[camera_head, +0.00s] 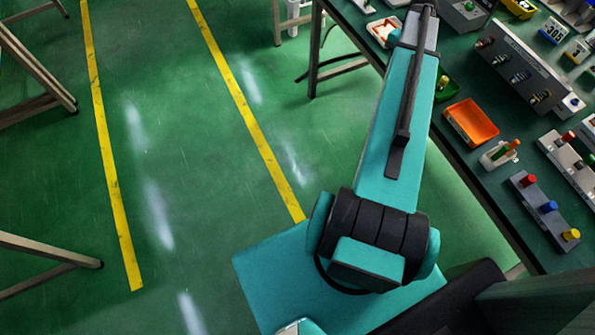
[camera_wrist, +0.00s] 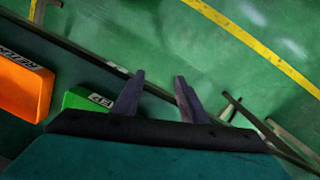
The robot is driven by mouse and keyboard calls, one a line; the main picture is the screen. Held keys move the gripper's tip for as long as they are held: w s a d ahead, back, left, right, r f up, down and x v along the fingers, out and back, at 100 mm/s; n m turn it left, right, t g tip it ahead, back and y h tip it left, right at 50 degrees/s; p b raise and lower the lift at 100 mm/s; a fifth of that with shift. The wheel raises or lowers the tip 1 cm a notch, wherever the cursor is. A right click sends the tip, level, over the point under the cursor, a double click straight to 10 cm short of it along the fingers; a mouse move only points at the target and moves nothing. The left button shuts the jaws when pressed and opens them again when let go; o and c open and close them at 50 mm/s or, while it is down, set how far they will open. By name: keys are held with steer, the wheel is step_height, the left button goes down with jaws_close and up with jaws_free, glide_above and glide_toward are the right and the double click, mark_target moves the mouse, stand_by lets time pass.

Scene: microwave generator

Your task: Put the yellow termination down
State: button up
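My gripper (camera_wrist: 160,76) shows in the wrist view with its two dark fingers apart and nothing visible between them. It is near the table edge, beside a green bin (camera_wrist: 88,99). In the head view my arm reaches up along the table edge and the fingers cannot be made out. A small yellow piece (camera_head: 571,235), possibly the yellow termination, stands at the near end of a grey block (camera_head: 532,196) on the table. A red piece (camera_head: 529,180) and a blue piece (camera_head: 549,207) stand on the same block. No yellow piece shows at the gripper.
An orange bin (camera_head: 471,122) sits on the dark green table (camera_head: 490,190), nearer than the green bin. A small white holder (camera_head: 497,155) with orange and green pieces and a long grey panel (camera_head: 525,65) with connectors stand nearby. The floor left of the table is open.

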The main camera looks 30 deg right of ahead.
steer(key=a+f+n+g, duration=0.1)
steer(key=a+f+n, duration=0.3)
steer(key=a+f, duration=0.75)
steer(key=a+f+n+g, duration=0.1)
steer(key=a+f+n, duration=0.2)
steer(key=a+f, duration=0.85)
steer(key=s+a+f+n+g, duration=0.1)
steer(key=s+a+f+n, duration=0.2)
steer(key=s+a, duration=0.6)
steer(key=s+a+f+n+g, duration=0.1)
steer(key=s+a+f+n, duration=0.3)
steer(key=s+a, duration=0.4)
steer(key=a, duration=0.5)
steer(key=shift+s+a+f+g+h, duration=0.2)
steer(key=shift+s+g+h, duration=0.15)
steer(key=shift+g+h, duration=0.05)
steer(key=shift+f+b, duration=0.35)
